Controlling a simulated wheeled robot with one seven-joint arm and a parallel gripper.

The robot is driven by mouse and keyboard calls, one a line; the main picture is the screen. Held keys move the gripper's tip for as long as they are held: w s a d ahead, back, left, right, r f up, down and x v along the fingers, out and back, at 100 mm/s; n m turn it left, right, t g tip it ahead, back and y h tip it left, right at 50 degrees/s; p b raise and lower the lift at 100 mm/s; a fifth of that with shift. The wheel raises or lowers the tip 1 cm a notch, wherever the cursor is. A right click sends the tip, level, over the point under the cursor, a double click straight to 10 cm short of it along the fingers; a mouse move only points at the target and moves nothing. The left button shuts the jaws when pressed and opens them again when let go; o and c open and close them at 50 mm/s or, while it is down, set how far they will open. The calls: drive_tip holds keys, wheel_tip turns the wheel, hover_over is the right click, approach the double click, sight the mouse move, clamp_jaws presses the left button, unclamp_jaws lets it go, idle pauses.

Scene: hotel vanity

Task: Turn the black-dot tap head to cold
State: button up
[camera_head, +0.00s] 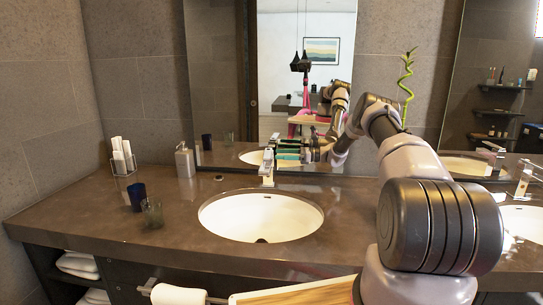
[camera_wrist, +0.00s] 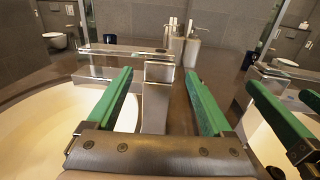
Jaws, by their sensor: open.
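A chrome tap (camera_head: 267,168) with a squared body stands at the back rim of the left white basin (camera_head: 215,218). In the wrist view, the tap's upright body (camera_wrist: 156,105) rises between my gripper's fingers, and its flat bars reach left over the basin. In the head view my gripper (camera_head: 281,152) is at the tap's right side, in front of the mirror.
The mirror (camera_head: 225,75) stands close behind the tap and reflects my arm. A soap dispenser (camera_head: 184,160), a dark blue cup (camera_head: 137,196) and a glass (camera_head: 152,212) stand left of the basin. A second tap (camera_head: 524,178) is at the far right.

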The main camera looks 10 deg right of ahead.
drive_tip(key=shift+s+d, duration=0.15)
drive_tip(key=shift+d, duration=0.4)
